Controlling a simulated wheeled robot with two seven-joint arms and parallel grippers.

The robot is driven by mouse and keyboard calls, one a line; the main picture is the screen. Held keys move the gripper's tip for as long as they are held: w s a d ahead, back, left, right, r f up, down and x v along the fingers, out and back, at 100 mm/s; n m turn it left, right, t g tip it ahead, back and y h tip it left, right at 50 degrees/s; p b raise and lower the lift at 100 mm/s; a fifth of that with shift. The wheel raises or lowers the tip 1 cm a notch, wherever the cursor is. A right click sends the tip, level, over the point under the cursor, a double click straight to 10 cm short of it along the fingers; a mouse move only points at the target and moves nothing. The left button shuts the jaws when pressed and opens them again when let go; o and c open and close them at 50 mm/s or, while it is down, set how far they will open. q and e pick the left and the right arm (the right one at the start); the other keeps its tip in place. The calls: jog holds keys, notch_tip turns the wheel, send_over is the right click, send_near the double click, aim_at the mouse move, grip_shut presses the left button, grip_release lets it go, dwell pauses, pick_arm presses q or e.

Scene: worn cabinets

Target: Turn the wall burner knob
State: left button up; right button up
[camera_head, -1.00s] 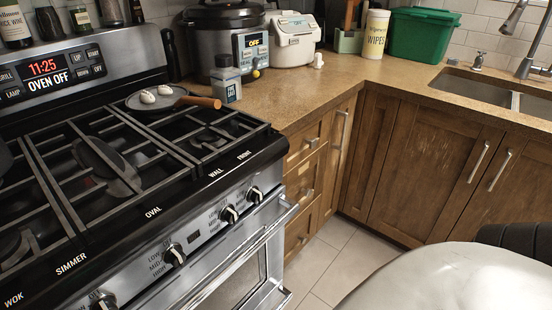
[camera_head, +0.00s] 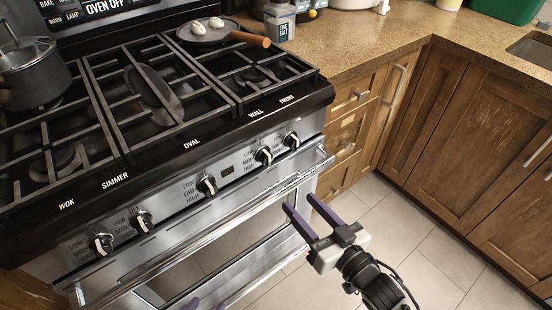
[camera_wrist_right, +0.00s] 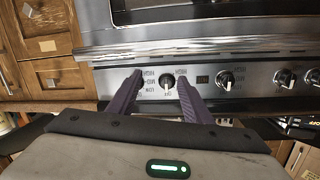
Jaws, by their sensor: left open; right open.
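The wall burner knob (camera_head: 264,155) is a black and silver dial on the stove's front panel, below the "WALL" label. The front burner knob (camera_head: 291,140) is just right of it. My right gripper (camera_head: 300,202) is open and empty, below and in front of these two knobs, apart from them. In the right wrist view, which is upside down, the wall knob (camera_wrist_right: 167,82) shows between the spread purple fingers (camera_wrist_right: 158,77). The front knob (camera_wrist_right: 140,83) is partly hidden by the left finger. My left gripper (camera_head: 206,306) shows only as purple fingertips at the bottom edge, open.
The oven handle (camera_head: 190,245) runs across below the knobs, close to my right gripper. The oval knob (camera_head: 207,185) is further left. A pan (camera_head: 208,34) with eggs and a pot (camera_head: 32,78) sit on the stove. Wooden drawers (camera_head: 345,135) stand to the right; the floor is clear.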

aim_at(270, 162)
jog(key=w+a+r, duration=0.1)
jog(key=w+a, duration=0.1)
jog(key=w, duration=0.1)
jog(key=w+a+r+y, duration=0.1)
jog(key=w+a, duration=0.2)
jog(key=w, duration=0.1)
jog(key=w+a+r+n+y, duration=0.1)
jog(key=w+a+r, duration=0.1)
jog(key=w, duration=0.1)
jog(key=shift+w+a, duration=0.25)
jog(key=c, duration=1.1)
jog(key=shift+o, duration=0.2)
jog(key=shift+n, duration=0.4)
jog(key=n, duration=0.3)
jog(key=shift+n, duration=2.5)
